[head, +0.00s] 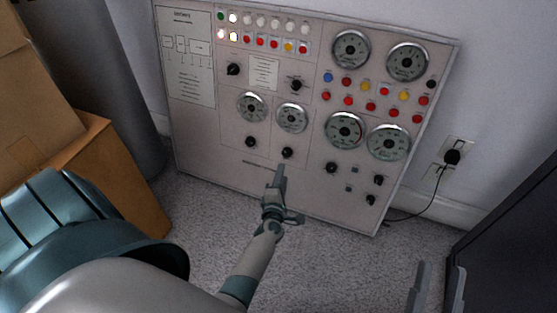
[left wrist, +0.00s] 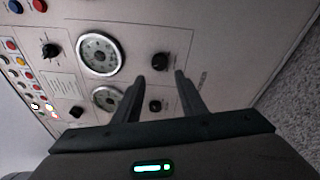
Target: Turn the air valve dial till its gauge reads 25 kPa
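A control panel (head: 225,170) leans upright by the wall, with round gauges and black dials. My left gripper (head: 281,170) points at the black dial (head: 287,152) below the right gauge (head: 292,118) of the lower middle pair. In the left wrist view, this dial (left wrist: 160,62) appears just beyond and between the open fingertips (left wrist: 160,75), with no clear contact. Its gauge (left wrist: 98,54) is beside it; the reading is too small to tell. No readable label shows which dial is the air valve. My right gripper (head: 438,275) is open and empty at the lower right.
A second dial (head: 250,141) sits left of the first, under its own gauge (head: 251,107). Cardboard boxes (head: 120,170) stand at the left. A black plug (head: 451,157) with a cord is at the right wall. Carpet (head: 330,260) in front of the panel is clear.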

